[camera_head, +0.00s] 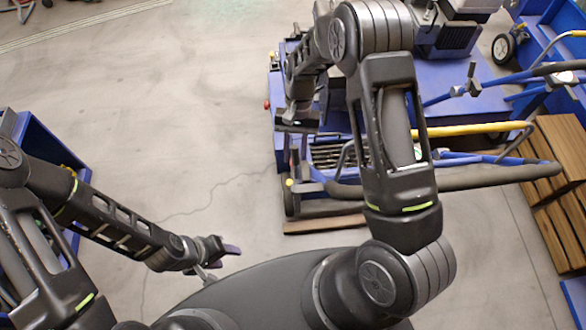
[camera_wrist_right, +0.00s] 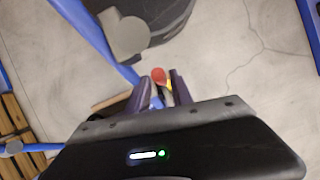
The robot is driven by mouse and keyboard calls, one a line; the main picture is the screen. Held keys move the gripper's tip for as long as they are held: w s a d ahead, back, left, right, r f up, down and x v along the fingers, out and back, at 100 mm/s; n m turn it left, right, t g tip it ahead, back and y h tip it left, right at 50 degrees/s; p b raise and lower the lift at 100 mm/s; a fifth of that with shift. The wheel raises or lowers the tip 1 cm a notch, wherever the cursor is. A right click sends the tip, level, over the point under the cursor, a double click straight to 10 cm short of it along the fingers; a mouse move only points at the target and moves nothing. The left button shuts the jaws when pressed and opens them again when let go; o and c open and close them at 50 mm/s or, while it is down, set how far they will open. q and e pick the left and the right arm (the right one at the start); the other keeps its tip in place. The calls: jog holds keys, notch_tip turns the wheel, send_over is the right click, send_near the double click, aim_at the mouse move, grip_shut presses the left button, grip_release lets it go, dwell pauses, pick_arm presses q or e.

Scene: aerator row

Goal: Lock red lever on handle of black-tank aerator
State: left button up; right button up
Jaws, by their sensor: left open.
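A blue aerator (camera_head: 328,155) stands below my right arm in the head view, partly hidden by it. The right wrist view shows a dark rounded body (camera_wrist_right: 165,20), perhaps its tank, with a grey round cap, and a blue tube (camera_wrist_right: 88,30). A red-tipped lever (camera_wrist_right: 158,75) with a yellow part shows between the fingers of my right gripper (camera_wrist_right: 159,90). The fingers stand apart, with gaps beside the red tip; contact cannot be told. In the head view my right gripper (camera_head: 297,120) is mostly hidden. My left gripper (camera_head: 228,249) is open and empty, over bare floor.
A black padded handlebar (camera_head: 480,176) and a yellow bar (camera_head: 465,130) extend right. Blue machinery with a wheel (camera_head: 503,47) stands at the upper right. Wooden crates (camera_head: 560,160) stand at the right edge. The floor (camera_head: 150,100) at left centre is clear.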

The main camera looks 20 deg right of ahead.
jog(key=x, duration=0.6)
jog(key=shift+c, duration=0.5)
grip_shut()
dwell(0.8)
